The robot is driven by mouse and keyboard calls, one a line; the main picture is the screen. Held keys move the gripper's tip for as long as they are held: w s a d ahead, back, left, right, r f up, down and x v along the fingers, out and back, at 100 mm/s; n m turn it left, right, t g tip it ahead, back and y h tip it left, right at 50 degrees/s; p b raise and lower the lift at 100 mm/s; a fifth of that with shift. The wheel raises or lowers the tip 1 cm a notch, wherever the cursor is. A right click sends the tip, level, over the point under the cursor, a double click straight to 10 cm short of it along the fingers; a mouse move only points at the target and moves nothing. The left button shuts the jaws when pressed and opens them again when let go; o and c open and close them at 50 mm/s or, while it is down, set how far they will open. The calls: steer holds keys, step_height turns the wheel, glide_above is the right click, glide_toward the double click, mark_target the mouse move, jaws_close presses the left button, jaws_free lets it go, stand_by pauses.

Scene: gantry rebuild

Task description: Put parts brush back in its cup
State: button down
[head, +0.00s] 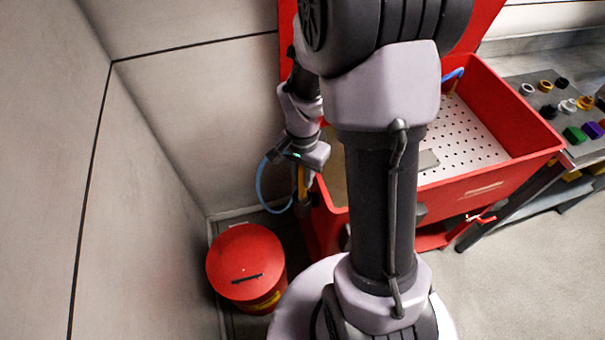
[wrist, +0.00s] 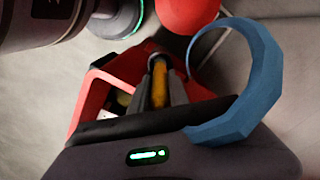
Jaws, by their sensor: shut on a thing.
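My gripper (head: 304,196) hangs at the left end of the red parts washer in the head view. The parts brush shows as a yellow-orange handle (head: 301,180) at its jaws. In the wrist view the gripper (wrist: 158,62) is shut on the brush (wrist: 159,84), which lies between the dark fingers. The brush's bristle end cannot be made out. A blue curved hose (head: 262,190) loops beside the gripper; it is large at the right of the wrist view (wrist: 262,85). I cannot identify the cup in either view.
The red washer basin (head: 500,178) has a perforated tray (head: 470,130) and a blue spout (head: 453,75). A red lidded can (head: 246,262) stands by the wall below my gripper. Coloured caps (head: 575,134) lie on a bench at right. My arm hides part of the basin.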

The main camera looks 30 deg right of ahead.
steer(key=c, duration=1.2)
jaws_free()
steer(key=shift+o, duration=0.2)
step_height(320, 180, up, 18)
steer(key=p, duration=0.6)
steer(key=shift+f, duration=0.25)
